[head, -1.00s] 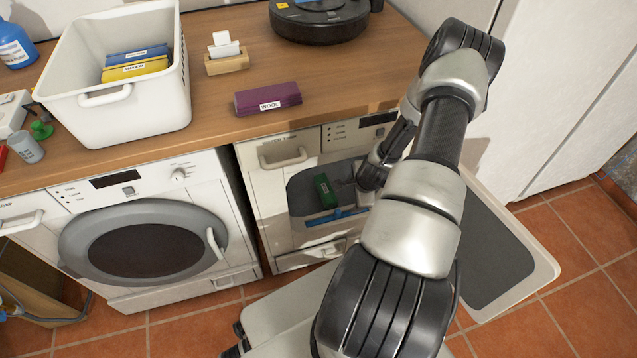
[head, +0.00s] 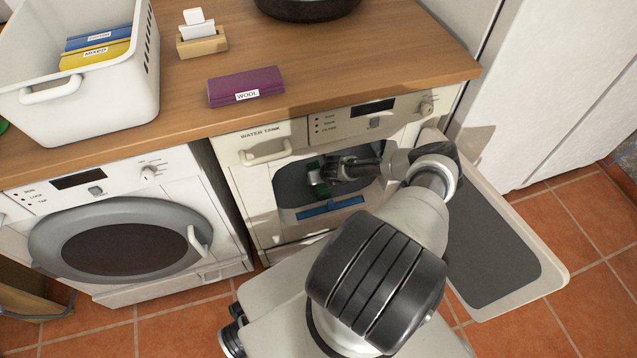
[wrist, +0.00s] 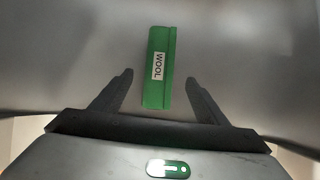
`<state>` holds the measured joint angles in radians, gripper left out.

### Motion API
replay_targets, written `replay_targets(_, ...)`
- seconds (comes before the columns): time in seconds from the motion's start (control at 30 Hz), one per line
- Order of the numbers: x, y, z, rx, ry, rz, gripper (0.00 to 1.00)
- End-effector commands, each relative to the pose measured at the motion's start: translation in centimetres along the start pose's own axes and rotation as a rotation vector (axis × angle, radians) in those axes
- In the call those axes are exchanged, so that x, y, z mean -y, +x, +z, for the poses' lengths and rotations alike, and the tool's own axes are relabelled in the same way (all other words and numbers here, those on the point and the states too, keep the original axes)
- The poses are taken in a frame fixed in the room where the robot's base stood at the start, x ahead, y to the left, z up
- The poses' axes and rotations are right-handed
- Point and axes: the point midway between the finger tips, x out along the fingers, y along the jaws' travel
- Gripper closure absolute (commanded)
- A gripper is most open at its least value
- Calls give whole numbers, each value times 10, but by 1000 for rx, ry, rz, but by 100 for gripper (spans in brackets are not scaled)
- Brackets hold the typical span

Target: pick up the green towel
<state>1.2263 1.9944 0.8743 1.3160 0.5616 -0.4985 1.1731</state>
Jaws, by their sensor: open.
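The green towel (wrist: 155,85) is a folded bundle with a white label reading "WOOL". In the wrist view it stands upright in the picture, its lower part showing between my two fingers with a gap on each side. My gripper (wrist: 160,79) is open, and I cannot tell how far the towel is from the fingers in depth. In the head view the green towel (head: 313,176) shows inside the opening of the right machine (head: 240,190), partly hidden by my gripper (head: 324,173), which reaches in from the right.
A blue strip (head: 330,208) lies at the lower edge of the opening. The machine's door (head: 492,238) hangs open to the right. On the wooden counter (head: 330,70) are a purple towel (head: 243,84), a white basket (head: 100,112) with blue and yellow towels, and a wooden card holder (head: 203,45).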

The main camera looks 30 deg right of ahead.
Motion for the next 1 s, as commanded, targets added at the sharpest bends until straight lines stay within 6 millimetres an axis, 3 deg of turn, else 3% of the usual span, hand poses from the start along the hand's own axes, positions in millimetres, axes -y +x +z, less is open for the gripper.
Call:
replay_targets(0.4,-1,56,-2,0,-4,1,32)
replay_targets(0.77,-1,63,0,0,-3,1,32)
replay_targets(1.0,-1,63,0,0,-3,1,73)
